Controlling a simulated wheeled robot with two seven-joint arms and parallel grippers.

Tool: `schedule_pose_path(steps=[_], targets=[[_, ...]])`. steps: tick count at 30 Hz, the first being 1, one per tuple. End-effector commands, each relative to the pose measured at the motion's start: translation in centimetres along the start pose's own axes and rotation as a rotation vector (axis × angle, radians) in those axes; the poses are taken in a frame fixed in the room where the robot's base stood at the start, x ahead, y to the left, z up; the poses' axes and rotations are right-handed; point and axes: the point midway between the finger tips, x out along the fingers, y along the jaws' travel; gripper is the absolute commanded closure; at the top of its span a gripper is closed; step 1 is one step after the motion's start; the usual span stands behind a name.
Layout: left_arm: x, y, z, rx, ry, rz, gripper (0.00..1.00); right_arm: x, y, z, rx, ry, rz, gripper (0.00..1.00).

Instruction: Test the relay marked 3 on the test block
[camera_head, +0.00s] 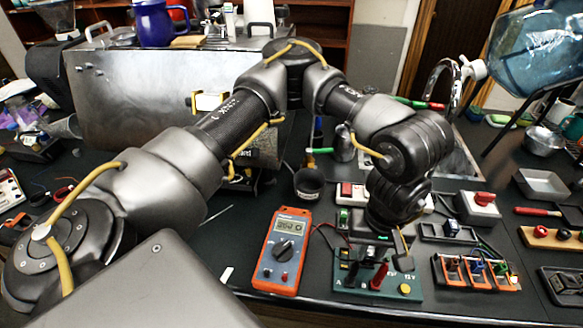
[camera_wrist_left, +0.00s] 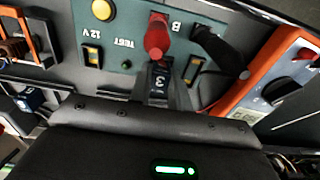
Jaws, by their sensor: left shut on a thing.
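The green test block (camera_head: 345,285) lies at the front of the bench, with a yellow button (camera_head: 405,289), a red probe (camera_head: 380,275) and a black probe (camera_head: 352,273). My left gripper (camera_head: 388,232) reaches down over its back edge. In the left wrist view, the gripper (camera_wrist_left: 158,98) is shut on a dark relay (camera_wrist_left: 160,79) marked 3, over the block (camera_wrist_left: 125,62) between two yellow marks. I cannot tell whether the relay is fully seated. The orange multimeter (camera_head: 284,250) lies left of the block; its reading is too small to read. My right gripper is not in view.
An orange rack (camera_head: 475,273) with several small parts stands right of the block. Behind it are a grey tray (camera_head: 435,236) and a box with a red knob (camera_head: 478,205). A wooden block (camera_head: 550,237) lies farther right. The bench left of the multimeter is mostly clear.

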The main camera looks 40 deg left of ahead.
Motion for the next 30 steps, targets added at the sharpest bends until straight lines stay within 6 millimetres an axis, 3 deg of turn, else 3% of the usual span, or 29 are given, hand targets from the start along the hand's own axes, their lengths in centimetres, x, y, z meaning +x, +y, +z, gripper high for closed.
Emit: schedule_pose_path(steps=[14, 30], targets=[[-0.4, 0.0, 0.0, 0.000, 0.000, 0.001, 1.00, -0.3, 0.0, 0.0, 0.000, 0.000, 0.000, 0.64], [-3.8, 0.0, 0.0, 0.000, 0.000, 0.000, 1.00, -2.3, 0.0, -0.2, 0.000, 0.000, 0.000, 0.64]])
